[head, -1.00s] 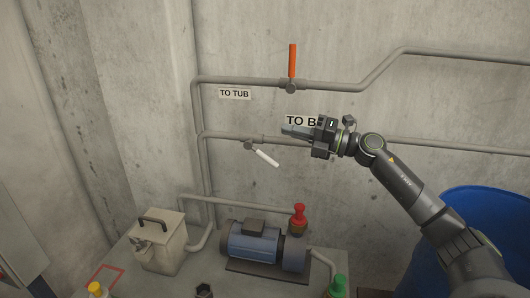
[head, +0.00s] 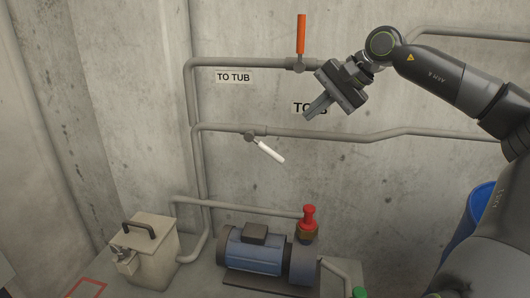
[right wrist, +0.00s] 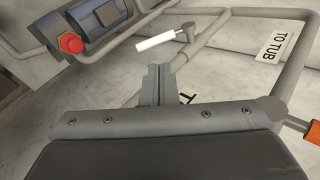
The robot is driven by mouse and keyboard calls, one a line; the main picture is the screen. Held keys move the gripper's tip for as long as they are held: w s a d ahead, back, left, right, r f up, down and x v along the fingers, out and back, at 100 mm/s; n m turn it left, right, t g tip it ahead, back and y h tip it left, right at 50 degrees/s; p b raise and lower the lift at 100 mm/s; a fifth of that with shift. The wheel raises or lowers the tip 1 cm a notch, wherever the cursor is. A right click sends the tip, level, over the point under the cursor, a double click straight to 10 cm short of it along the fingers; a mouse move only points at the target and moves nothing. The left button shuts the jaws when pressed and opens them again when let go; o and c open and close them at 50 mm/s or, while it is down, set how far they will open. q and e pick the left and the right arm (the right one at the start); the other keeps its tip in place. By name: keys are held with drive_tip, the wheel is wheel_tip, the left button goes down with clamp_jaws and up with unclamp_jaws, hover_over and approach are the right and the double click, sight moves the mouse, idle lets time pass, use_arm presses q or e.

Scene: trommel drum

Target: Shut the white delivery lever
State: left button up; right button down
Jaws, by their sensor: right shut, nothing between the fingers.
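The white delivery lever (head: 269,151) sits on a valve (head: 249,135) on the lower wall pipe. It slants down to the right, at an angle to the pipe. In the right wrist view the white lever (right wrist: 155,42) shows just beyond my fingertips. My right gripper (head: 309,114) is shut and empty, above and right of the lever, in front of the wall and apart from the lever. It points down and left and covers part of a wall label. In the right wrist view its fingers (right wrist: 158,72) are together. My left gripper is not in view.
An orange lever (head: 301,34) stands upright on the upper pipe, left of my right gripper. A "TO TUB" label (head: 234,77) is between the pipes. Below are a blue pump (head: 254,250), a red knob (head: 309,217) and a beige box (head: 150,252). A blue drum (head: 474,215) stands at right.

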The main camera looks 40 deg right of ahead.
drive_tip(key=n+h, duration=0.1)
drive_tip(key=n, duration=0.1)
drive_tip(key=p, duration=1.1)
approach(274, 152)
drive_tip(key=shift+x, duration=2.6)
drive_tip(key=shift+w+a+f+n, duration=0.1)
drive_tip(key=shift+w+f+n, duration=0.3)
drive_tip(key=shift+w+f, duration=0.2)
